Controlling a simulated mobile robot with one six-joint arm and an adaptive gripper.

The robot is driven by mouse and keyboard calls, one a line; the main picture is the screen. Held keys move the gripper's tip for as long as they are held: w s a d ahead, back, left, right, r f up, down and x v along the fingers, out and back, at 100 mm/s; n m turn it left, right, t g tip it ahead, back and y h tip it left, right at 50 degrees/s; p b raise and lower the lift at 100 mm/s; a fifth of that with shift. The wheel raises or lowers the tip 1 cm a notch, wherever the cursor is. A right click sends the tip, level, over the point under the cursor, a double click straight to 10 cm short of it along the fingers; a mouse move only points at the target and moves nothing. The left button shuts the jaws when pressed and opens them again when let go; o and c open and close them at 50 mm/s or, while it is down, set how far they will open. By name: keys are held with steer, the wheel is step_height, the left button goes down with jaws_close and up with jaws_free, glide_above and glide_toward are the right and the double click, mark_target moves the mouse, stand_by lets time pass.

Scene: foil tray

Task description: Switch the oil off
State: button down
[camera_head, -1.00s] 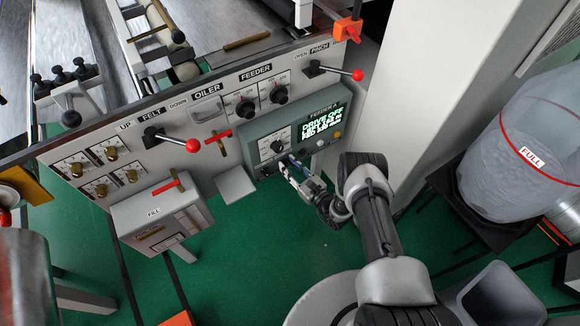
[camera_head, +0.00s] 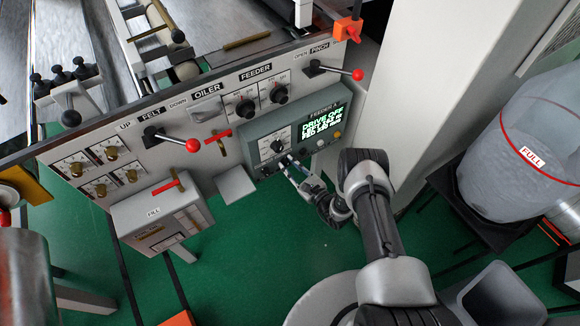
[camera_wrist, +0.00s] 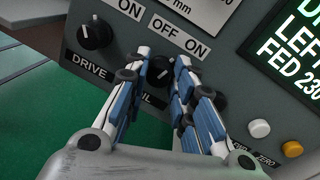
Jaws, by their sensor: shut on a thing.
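The oil knob (camera_wrist: 160,71) is a small black rotary knob on the grey-green feeder control box (camera_head: 264,140). It has OFF and ON labels above it, and the label below is partly hidden by a finger, with "IL" showing. My gripper (camera_wrist: 162,75) has its blue-and-white fingers on both sides of the knob and is shut on it. In the head view my gripper (camera_head: 286,161) reaches the lower front of the box. The fingers cover the knob's sides, and I cannot tell clearly which label its mark points to.
The drive knob (camera_wrist: 95,34) sits close to the left of the fingers. White and amber buttons (camera_wrist: 260,129) are to the right, below the lit display (camera_head: 319,122), which reads DRIVE OFF. A red-knobbed lever (camera_head: 192,146) stands out from the panel on the left. Green floor below is open.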

steer(key=n, duration=0.4)
steer(key=shift+h, duration=0.4)
steer(key=n, duration=0.4)
steer(key=shift+a+r+h, duration=0.1)
steer(key=shift+h, duration=0.3)
steer(key=shift+n, duration=0.4)
steer(key=c, duration=1.3)
jaws_free()
steer(key=shift+s, duration=0.1)
steer(key=v, duration=1.2)
